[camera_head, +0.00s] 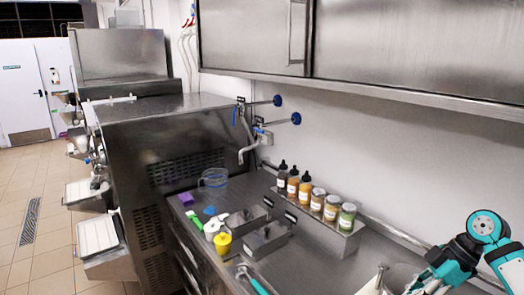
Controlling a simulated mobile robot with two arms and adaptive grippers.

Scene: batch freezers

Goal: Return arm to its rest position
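My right arm (468,250), teal with black joints, reaches in at the lower right corner over the steel counter (350,272). Its lower end is cut off by the picture edge, and its fingertips cannot be made out. A round metal container (402,274) with a pale upright piece beside it stands close by that end; I cannot tell whether they touch.
A steel rack (335,240) holds several bottles and jars along the wall. A clear jug (214,180), small yellow cup (222,243), metal bins (266,240) and teal-handled tool (256,284) are on the counter. Wall cabinets (410,45) overhang it. Batch freezers (165,130) stand left; floor (45,225) is clear.

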